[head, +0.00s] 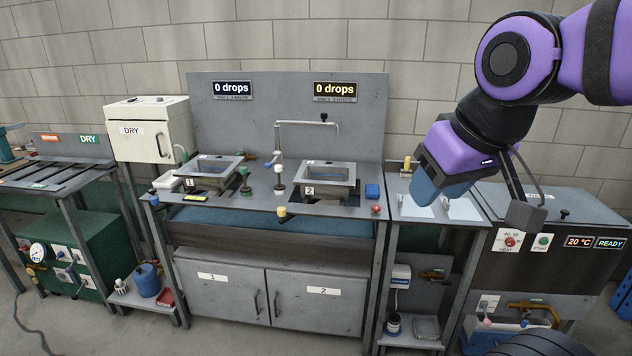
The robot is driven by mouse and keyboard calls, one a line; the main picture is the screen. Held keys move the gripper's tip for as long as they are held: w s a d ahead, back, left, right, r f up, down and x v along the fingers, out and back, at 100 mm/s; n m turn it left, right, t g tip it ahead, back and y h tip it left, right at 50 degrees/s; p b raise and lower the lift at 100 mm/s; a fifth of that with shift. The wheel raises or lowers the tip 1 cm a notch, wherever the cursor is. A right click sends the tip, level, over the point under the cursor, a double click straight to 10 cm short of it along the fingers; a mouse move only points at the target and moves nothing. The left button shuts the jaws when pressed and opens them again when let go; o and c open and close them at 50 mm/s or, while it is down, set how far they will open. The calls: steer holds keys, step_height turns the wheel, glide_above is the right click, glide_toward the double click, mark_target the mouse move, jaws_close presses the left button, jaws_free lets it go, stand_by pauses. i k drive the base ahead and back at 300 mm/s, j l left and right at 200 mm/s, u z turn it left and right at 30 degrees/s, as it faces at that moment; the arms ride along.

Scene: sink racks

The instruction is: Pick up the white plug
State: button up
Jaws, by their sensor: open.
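A small white upright piece (279,189) stands on the grey counter (240,207) between the two sinks, near the tap. It may be the white plug, but it is too small to be sure. My gripper (436,194) is at the right, pointing down above the bench section right of the sinks. It is well to the right of the white piece and apart from it. The gripper is open, and I see nothing held in it. Its fingertips are hard to make out.
Sink 1 (209,168) and sink 2 (327,174) are set in the counter, with a tall tap (305,124) between them. A dark heater unit (560,250) stands right.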

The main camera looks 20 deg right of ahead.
mark_target(278, 168)
steer(key=i+z, duration=0.1)
steer(key=i, duration=0.6)
steer(key=i+j, duration=0.2)
steer(key=i, duration=0.5)
steer(key=i+j+z, duration=0.15)
steer(key=i, duration=0.55)
